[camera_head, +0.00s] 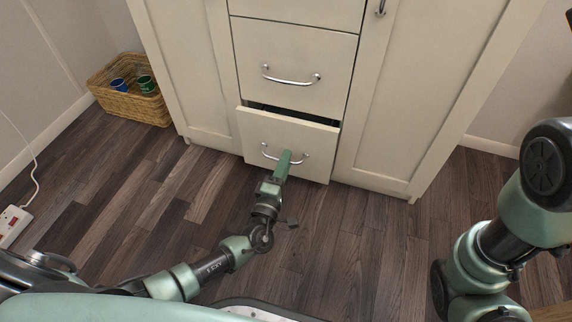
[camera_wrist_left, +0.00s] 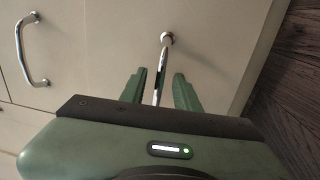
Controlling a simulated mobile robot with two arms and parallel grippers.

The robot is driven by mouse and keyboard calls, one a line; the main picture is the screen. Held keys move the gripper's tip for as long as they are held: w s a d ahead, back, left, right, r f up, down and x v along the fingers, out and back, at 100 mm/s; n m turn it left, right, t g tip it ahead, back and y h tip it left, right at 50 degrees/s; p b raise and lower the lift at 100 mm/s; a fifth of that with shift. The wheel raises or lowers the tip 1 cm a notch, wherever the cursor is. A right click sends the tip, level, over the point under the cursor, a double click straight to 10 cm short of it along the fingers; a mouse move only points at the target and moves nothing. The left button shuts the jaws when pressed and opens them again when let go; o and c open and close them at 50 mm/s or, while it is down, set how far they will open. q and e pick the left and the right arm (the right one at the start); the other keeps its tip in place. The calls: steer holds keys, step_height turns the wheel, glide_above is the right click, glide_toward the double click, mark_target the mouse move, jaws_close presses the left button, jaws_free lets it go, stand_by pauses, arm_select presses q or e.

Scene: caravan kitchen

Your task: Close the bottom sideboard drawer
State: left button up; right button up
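The bottom sideboard drawer (camera_head: 256,132) is cream with a curved metal handle (camera_head: 304,157). It stands slightly open, with a dark gap above its front. My left gripper (camera_head: 285,158) is at this handle, pointing at the drawer front. In the left wrist view, the green fingers of the left gripper (camera_wrist_left: 160,92) are on either side of the handle bar (camera_wrist_left: 164,58), with a visible gap on each side. My right arm shows at the right of the head view, but its gripper is out of view.
The drawer above (camera_head: 293,50) looks shut, and cupboard doors (camera_head: 395,100) flank the drawers. A wicker basket (camera_head: 131,103) with blue and green cups stands left of the sideboard. A white power strip (camera_head: 12,224) lies at the far left. The wooden floor (camera_head: 345,245) in front is clear.

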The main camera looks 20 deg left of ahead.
arm_select(q)
steer(key=shift+w, duration=0.3)
jaws_close()
stand_by(1.3)
